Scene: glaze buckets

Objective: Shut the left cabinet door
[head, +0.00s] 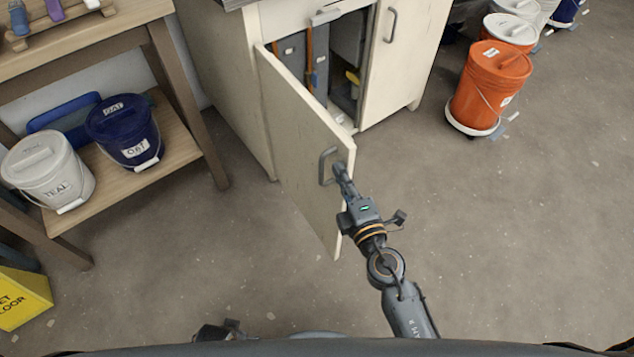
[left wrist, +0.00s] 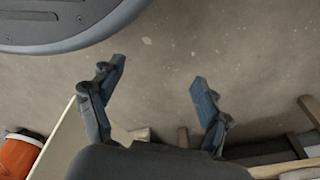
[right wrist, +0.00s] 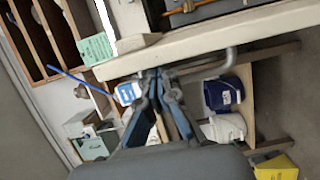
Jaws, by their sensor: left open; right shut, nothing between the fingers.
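The left cabinet door (head: 300,150) is cream and stands wide open, swung out towards me from the cabinet (head: 225,75). Its grey bar handle (head: 325,165) is near its free edge. My right gripper (head: 342,172) is shut and empty, with its fingertips at the door's free edge beside the handle. In the right wrist view the shut fingers (right wrist: 160,76) are close to the door (right wrist: 190,45), left of the handle (right wrist: 228,62); I cannot tell whether they touch. My left gripper (left wrist: 157,72) is open and empty above the floor, away from the handle.
The right cabinet door (head: 405,60) is closed. Grey items and an orange shaft (head: 309,55) stand inside the open side. A wooden shelf (head: 185,135) with white (head: 48,170) and blue (head: 125,130) buckets is left. An orange bucket (head: 490,85) is right. Floor around the door is clear.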

